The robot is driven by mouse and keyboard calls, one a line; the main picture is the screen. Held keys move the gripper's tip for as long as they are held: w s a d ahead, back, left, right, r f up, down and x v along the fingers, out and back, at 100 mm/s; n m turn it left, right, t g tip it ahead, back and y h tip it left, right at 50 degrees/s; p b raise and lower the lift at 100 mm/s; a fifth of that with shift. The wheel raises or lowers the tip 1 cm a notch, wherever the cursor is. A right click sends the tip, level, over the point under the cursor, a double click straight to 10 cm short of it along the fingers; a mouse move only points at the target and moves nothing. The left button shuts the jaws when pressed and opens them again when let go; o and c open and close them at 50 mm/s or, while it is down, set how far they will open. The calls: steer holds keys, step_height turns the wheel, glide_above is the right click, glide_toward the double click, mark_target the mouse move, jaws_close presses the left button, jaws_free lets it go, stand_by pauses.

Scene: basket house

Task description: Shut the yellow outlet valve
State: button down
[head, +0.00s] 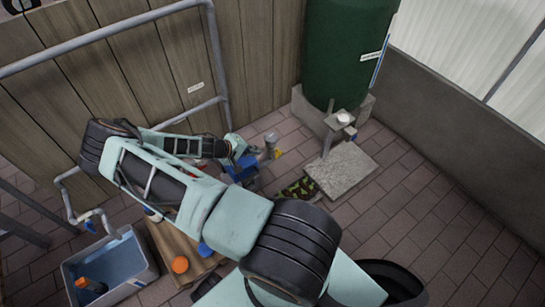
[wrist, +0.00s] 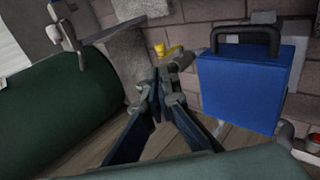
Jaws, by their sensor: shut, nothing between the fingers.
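The yellow valve handle (wrist: 172,51) shows in the wrist view just beyond the tips of my gripper (wrist: 163,80). It has a rounded yellow end at its left. My gripper is shut with nothing between its fingers, and its tips point toward the handle. I cannot tell whether they touch it. In the head view the yellow part (head: 278,154) is a small patch beside a grey upright pipe, right of my gripper (head: 240,148). The pipework around the valve is partly hidden, so the handle's exact angle is unclear.
A blue box (wrist: 250,85) with a black handle stands close right of my gripper in the wrist view. A green tank (head: 345,55) stands at the back. A concrete slab (head: 342,170) lies before it. A grey tub (head: 125,262) is at lower left. Paving at right is clear.

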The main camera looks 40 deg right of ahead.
mark_target(279, 153)
steer(key=b+x, duration=0.5)
steer(key=x, duration=0.9)
steer(key=shift+s+d+f, duration=0.1)
steer(key=shift+f, duration=0.1)
steer(key=shift+r, duration=0.15)
steer(key=shift+d+y, duration=0.1)
steer(key=shift+y, duration=0.2)
steer(key=shift+d+p, duration=0.1)
steer(key=shift+p, duration=0.2)
